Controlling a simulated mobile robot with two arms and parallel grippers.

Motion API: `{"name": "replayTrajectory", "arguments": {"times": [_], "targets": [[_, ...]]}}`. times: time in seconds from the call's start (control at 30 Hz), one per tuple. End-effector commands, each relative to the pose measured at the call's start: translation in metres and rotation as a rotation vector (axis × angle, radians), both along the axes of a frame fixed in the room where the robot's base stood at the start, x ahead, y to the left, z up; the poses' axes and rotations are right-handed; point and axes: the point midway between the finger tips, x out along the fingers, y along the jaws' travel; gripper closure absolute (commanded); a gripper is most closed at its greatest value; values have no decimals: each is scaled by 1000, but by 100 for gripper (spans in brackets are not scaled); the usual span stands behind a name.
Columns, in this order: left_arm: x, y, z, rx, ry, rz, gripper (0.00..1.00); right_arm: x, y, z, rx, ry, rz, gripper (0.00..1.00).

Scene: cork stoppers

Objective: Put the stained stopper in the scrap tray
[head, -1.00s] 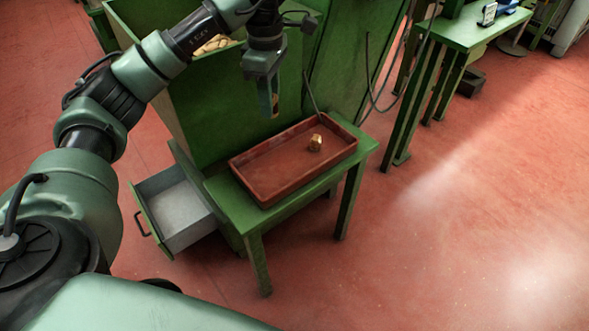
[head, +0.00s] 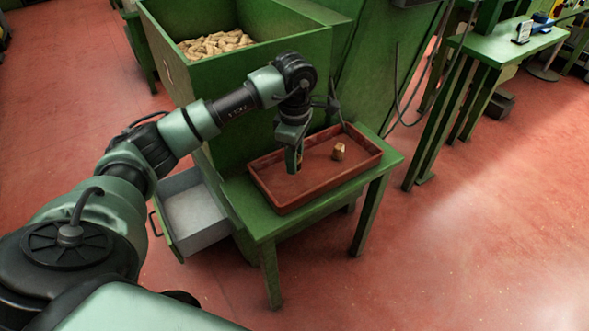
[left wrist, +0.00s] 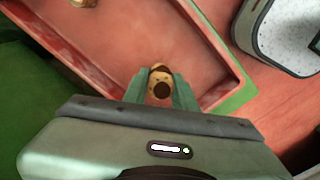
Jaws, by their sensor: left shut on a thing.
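A cork stopper with a dark round stain on its end (left wrist: 161,89) is between the fingers of my left gripper (left wrist: 160,86), which is shut on it. In the head view the left gripper (head: 295,168) points down over the left part of the red-brown tray (head: 283,207). The tray also fills much of the left wrist view (left wrist: 205,60). I cannot tell whether the held stopper touches the tray floor. Another stopper (head: 338,151) lies in the right part of the tray; it shows at the top of the left wrist view (left wrist: 83,2). My right gripper is not in view.
The tray stands on a green table (head: 260,222) against a tall green bin (head: 165,60) with many corks (head: 215,45). A pale open drawer (head: 197,212) is below left. Another green bench (head: 500,38) stands right. Red floor is open in front.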

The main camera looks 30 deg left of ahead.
Motion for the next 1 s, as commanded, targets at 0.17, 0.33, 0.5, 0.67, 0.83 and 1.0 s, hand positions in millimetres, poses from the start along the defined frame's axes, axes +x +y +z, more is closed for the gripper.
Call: {"name": "replayTrajectory", "arguments": {"times": [0.17,0.33,0.5,0.67,0.83,1.0], "targets": [[-1,-1,-29,-2,3,-2,100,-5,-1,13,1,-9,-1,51],[0,0,-32,0,0,-1,100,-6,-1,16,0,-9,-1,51],[0,0,-33,0,0,-1,100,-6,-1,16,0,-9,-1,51],[0,0,-35,0,1,-1,57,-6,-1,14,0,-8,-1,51],[0,0,-34,0,1,-1,52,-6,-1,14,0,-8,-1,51],[0,0,-33,0,1,-1,52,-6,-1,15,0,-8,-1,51]]}}
